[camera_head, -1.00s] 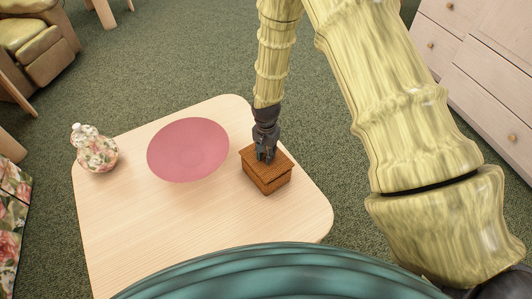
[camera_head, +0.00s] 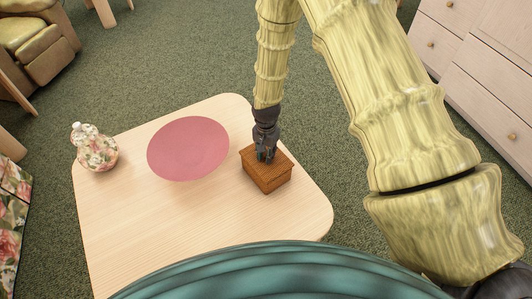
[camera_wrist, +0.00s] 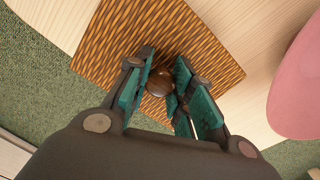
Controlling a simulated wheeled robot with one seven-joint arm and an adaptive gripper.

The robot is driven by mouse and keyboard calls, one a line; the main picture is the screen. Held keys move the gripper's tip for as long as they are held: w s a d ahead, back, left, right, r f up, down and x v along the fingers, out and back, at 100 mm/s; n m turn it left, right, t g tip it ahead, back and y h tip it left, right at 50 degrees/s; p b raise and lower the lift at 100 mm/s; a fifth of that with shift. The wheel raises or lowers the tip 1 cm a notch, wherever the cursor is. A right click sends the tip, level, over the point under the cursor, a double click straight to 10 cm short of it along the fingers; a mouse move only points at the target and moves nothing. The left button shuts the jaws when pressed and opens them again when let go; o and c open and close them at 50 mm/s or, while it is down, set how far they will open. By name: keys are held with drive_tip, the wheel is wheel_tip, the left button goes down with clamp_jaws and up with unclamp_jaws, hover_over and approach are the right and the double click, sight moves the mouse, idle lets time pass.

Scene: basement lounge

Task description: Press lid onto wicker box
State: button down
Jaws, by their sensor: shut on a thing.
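The brown wicker box (camera_head: 267,179) stands upright near the right edge of the table (camera_head: 205,233). Its woven lid (camera_wrist: 205,45) lies on top, and in the head view no clear gap shows between lid and box. My gripper (camera_head: 265,157) points down at the lid from above. In the wrist view my gripper (camera_wrist: 163,92) has its teal-padded fingers around the lid's round brown knob (camera_wrist: 160,82) and is shut on it. The fingers and wrist hide part of the lid.
A pink plate (camera_head: 188,149) lies on the table left of the box. A floral lidded jar (camera_head: 96,150) stands at the table's left edge. The front of the table is clear. A pale drawer chest (camera_head: 487,62) stands at the far right, and an armchair (camera_head: 38,45) at the upper left.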

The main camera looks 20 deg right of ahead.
drive_tip(key=shift+f, duration=0.45)
idle(1.2)
drive_tip(key=c, duration=0.7)
unclamp_jaws()
drive_tip(key=shift+r+p, duration=0.15)
drive_tip(key=shift+p, duration=0.2)
drive_tip(key=shift+r+p, duration=2.55)
drive_tip(key=shift+r, duration=0.8)
clamp_jaws()
